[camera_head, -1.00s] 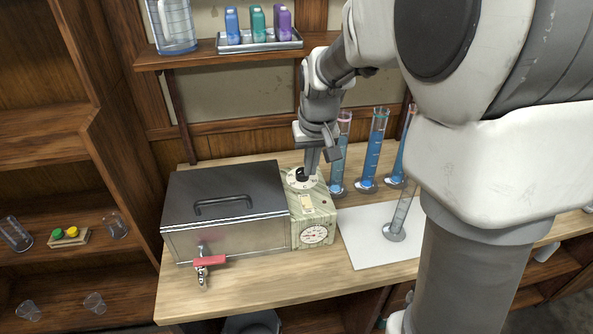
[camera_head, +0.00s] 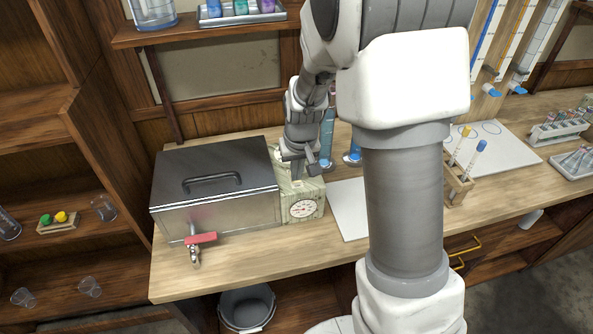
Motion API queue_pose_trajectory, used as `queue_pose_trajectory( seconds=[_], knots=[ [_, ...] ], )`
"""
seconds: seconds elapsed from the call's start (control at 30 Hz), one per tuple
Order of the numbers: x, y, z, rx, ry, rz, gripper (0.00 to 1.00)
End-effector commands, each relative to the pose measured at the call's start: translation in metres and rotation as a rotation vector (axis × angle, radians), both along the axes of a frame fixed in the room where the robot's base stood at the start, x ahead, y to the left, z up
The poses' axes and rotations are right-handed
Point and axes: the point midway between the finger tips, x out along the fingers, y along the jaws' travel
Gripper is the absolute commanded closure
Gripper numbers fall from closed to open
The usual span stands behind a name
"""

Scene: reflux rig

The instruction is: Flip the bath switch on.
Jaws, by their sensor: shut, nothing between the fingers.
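The bath (camera_head: 220,205) is a metal box with a dark handled lid, at the left end of the bench. Its pale green control box (camera_head: 309,190) adjoins its right side, with a round gauge (camera_head: 302,208) on the front. My gripper (camera_head: 297,175) is shut and empty, pointing down at the sloped top of the control box, just above the gauge.
A red-handled tap (camera_head: 200,238) sticks out from the bath's front. Blue-filled cylinders (camera_head: 327,140) stand close behind my gripper, partly hidden by my arm. A white mat (camera_head: 347,208) lies right of the control box. A shelf (camera_head: 195,33) hangs above the bath.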

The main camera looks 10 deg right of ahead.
Motion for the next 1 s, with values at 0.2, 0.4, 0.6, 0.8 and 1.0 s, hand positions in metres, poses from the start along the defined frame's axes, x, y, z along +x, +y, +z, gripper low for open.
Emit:
queue_pose_trajectory(
  seconds=[0.2, 0.4, 0.6, 0.8, 1.0],
  knots=[
    [-0.003, 0.000, -0.012, 0.001, -0.002, -0.001, 1.00],
    [-0.003, 0.000, -0.006, 0.000, -0.002, 0.000, 1.00],
    [0.002, 0.000, -0.003, 0.000, -0.002, 0.000, 1.00],
    [0.010, 0.000, 0.001, 0.000, -0.003, 0.000, 1.00],
    [0.012, 0.000, 0.001, 0.000, -0.001, 0.000, 1.00]
  ],
)
